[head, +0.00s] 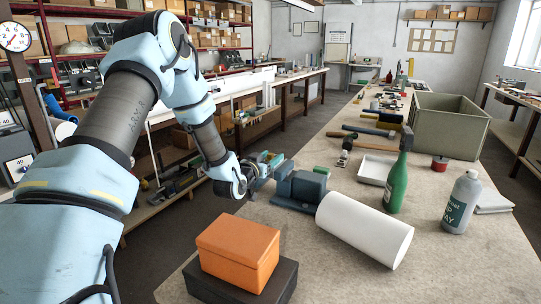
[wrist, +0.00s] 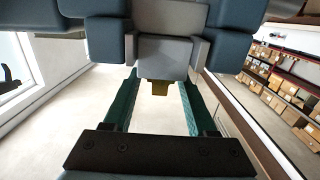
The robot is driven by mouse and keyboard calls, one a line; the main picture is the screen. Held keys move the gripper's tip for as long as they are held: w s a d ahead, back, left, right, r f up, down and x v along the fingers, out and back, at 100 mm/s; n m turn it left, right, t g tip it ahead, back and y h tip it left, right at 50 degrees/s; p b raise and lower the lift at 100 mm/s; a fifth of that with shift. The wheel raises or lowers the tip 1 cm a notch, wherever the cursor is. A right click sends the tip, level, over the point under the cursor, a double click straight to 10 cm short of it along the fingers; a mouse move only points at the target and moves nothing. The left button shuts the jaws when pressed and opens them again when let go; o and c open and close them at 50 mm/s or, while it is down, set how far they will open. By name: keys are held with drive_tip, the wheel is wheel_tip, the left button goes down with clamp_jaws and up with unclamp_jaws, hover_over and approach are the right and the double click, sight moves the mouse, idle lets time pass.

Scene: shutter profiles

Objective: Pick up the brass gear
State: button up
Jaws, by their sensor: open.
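No whole gear shape is clear in either view. A small brass-coloured piece (wrist: 160,88) shows in the wrist view at the edge of a light grey jaw block; it may be part of the brass gear, the rest hidden. The block belongs to a blue vise (head: 301,188) on the bench. My gripper (head: 272,163) is just left of the vise in the head view. In the wrist view my gripper (wrist: 161,82) is open, its green fingers on either side of the brass piece, with gaps showing. I cannot tell their depth relative to it.
A white cylinder (head: 365,229) lies right of the vise. A green bottle (head: 396,186) and a grey spray bottle (head: 461,203) stand beyond. An orange box (head: 238,249) sits on a dark box (head: 277,287) in front. The bench's right front (head: 460,275) is clear.

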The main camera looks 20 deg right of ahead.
sight(271, 154)
drive_tip(key=shift+c, duration=0.3)
clamp_jaws()
drive_tip(key=shift+r, duration=0.1)
idle(0.4)
wheel_tip(271, 154, up, 10)
drive_tip(key=b, duration=0.3)
drive_tip(key=shift+f, duration=0.25)
drive_tip(key=shift+r, duration=0.15)
drive_tip(key=shift+a, duration=0.1)
